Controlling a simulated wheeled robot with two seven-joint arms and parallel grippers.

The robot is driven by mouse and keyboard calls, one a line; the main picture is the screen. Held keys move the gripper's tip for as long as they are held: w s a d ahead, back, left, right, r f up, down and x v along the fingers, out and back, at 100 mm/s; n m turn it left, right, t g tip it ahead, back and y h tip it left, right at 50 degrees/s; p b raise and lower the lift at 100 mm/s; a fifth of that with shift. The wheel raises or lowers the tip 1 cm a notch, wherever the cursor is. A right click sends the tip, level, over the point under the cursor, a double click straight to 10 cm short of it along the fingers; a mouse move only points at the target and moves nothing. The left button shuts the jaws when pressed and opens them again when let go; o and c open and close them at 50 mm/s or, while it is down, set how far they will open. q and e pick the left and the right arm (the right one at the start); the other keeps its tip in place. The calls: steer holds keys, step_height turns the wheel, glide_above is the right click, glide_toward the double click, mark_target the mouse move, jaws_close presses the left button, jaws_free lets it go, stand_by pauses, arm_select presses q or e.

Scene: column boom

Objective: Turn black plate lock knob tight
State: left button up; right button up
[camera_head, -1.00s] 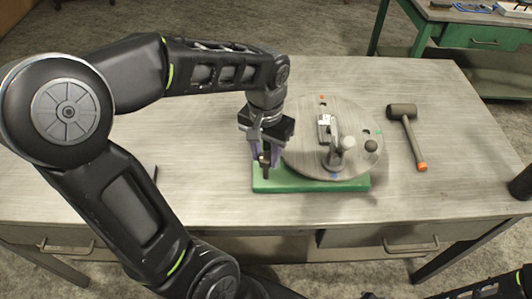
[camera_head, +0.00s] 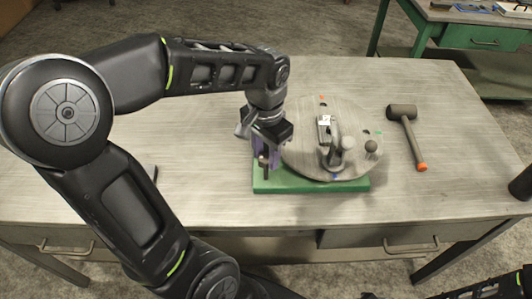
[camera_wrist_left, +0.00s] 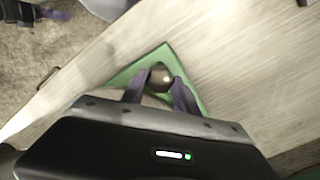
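The black plate lock knob (camera_wrist_left: 160,76) sits at the green base's corner in the left wrist view, between the purple fingertips of my left gripper (camera_wrist_left: 161,82). The fingers appear to press its two sides. In the head view my left gripper (camera_head: 264,160) points down at the base's left end, and the dark knob shows only partly between the fingers. The round grey plate (camera_head: 308,155) lies on the green base (camera_head: 290,186), just right of the gripper. My right gripper is not in view.
A toggle clamp (camera_head: 333,150) and a dark ball knob (camera_head: 371,146) are on the plate. A mallet (camera_head: 409,130) with an orange handle end lies to the right. A dark cylinder (camera_head: 521,184) stands at the right edge. The table (camera_head: 205,185) left of the base is mostly clear.

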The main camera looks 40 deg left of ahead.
arm_select(q)
steer(key=o, duration=0.4)
step_height(320, 180, up, 8)
steer(key=shift+f+b, duration=0.1)
steer(key=shift+b, duration=0.2)
stand_by(0.7)
